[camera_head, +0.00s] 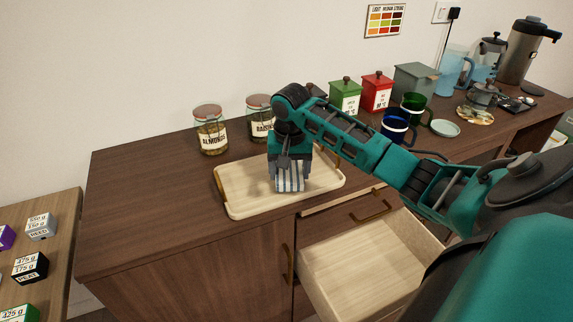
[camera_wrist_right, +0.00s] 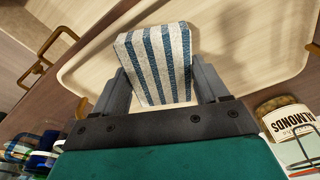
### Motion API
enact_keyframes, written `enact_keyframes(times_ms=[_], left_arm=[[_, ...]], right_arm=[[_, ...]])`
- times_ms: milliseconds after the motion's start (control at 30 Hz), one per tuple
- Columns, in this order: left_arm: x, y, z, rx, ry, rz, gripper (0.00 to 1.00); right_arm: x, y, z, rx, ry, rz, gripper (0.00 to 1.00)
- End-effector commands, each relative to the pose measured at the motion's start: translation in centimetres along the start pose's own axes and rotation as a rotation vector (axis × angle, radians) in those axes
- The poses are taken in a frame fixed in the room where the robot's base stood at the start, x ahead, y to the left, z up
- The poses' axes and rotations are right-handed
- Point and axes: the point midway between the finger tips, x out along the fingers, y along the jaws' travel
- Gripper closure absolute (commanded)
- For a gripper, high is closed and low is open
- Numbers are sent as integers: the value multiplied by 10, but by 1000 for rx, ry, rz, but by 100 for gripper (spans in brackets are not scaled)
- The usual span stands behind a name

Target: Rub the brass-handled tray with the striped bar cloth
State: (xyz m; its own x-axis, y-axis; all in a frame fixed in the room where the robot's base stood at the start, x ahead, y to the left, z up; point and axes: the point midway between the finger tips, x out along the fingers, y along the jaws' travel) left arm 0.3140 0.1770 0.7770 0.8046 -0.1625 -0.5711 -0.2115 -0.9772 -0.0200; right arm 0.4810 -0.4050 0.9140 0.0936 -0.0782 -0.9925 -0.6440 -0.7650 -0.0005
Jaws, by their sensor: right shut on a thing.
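The brass-handled tray (camera_head: 241,204) is pale wood and lies on the dark wooden cabinet top, with a brass handle (camera_head: 220,186) at its left end. My right gripper (camera_head: 290,172) points down over the tray's middle. It is shut on the striped bar cloth (camera_head: 289,182), a folded blue and white block. In the right wrist view the cloth (camera_wrist_right: 156,62) sits between both fingers, with the tray (camera_wrist_right: 246,62) behind it. I cannot tell whether the cloth touches the tray. My left gripper is not in view.
An open, empty drawer (camera_head: 362,262) juts out below the tray's right side. Two labelled jars, almonds (camera_head: 210,131) and raisins (camera_head: 259,118), stand behind the tray. Canisters (camera_head: 345,96) and mugs (camera_head: 396,125) stand to the right. The cabinet top (camera_head: 140,205) left of the tray is clear.

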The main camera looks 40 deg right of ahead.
Motion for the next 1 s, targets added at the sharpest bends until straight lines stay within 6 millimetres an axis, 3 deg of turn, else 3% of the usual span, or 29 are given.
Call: enact_keyframes(times_ms=[333,800,1000], left_arm=[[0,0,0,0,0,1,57],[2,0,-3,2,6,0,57],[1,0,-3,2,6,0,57]], right_arm=[[-2,0,0,1,-1,1,51],[-48,0,-6,1,1,-1,51],[-59,0,-7,1,-1,0,51]])
